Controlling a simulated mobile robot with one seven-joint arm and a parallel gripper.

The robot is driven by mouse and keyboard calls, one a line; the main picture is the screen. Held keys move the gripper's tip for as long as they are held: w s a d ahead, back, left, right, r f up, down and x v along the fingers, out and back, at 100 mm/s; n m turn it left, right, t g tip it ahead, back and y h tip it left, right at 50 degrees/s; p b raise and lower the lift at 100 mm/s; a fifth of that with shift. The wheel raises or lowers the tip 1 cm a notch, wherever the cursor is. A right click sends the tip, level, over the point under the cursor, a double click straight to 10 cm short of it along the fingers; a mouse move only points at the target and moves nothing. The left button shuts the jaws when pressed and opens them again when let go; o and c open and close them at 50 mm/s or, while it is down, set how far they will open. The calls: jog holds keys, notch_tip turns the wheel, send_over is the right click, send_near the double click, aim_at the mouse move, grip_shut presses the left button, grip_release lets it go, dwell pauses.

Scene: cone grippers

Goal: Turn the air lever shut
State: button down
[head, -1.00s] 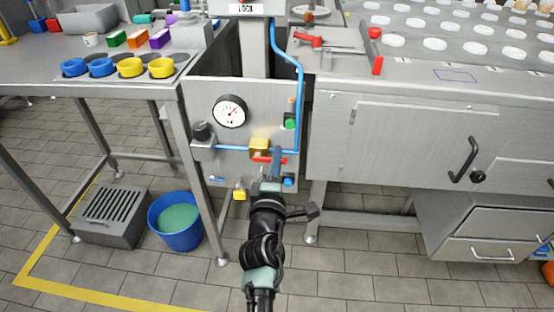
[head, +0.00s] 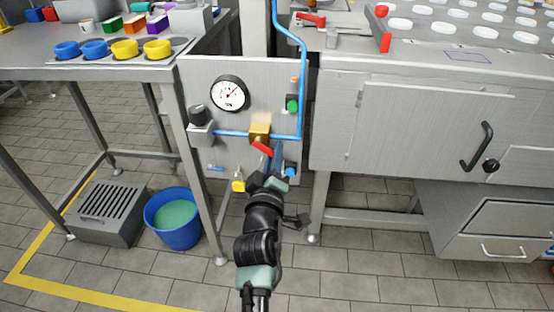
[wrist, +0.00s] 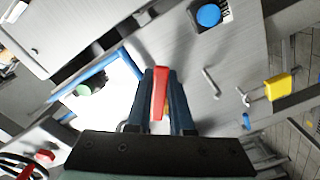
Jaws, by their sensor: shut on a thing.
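The air lever is a red handle (head: 263,147) on a brass valve body (head: 260,131), set in the blue air pipe on a grey upright panel (head: 198,83). In the head view the handle slants down to the right. My gripper (head: 270,160) reaches up to it from below. In the wrist view my gripper's two blue fingers (wrist: 160,100) stand on either side of the red handle (wrist: 159,92) and are shut on it. The valve body is mostly hidden behind the gripper in the wrist view.
The panel also carries a pressure gauge (head: 229,93), a black knob (head: 197,115), a green button (head: 292,104) and a yellow padlock (head: 238,184). A blue bucket (head: 172,221) and a grated box (head: 106,211) stand on the floor at left. A steel cabinet (head: 420,130) is at right.

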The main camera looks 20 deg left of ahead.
aim_at(261, 162)
jog(key=a+m+b, duration=0.1)
jog(key=m+b, duration=0.1)
jog(key=m, duration=0.1)
jog(key=a+f+m+b, duration=0.1)
jog(key=m+b, duration=0.2)
jog(key=s+a+f+m+b, duration=0.1)
jog(key=m+b, duration=0.2)
jog(key=shift+f, duration=0.1)
jog(key=shift+a+m+b, duration=0.3)
jog(key=shift+m+b, duration=0.15)
jog(key=shift+m, duration=0.55)
jog(key=c, duration=0.8)
grip_release()
jog(key=shift+s, duration=0.15)
jog(key=p+v, duration=0.3)
jog(key=v, duration=0.9)
jog(key=shift+s+r, duration=0.2)
jog(key=shift+s, duration=0.15)
jog(key=shift+d, duration=0.1)
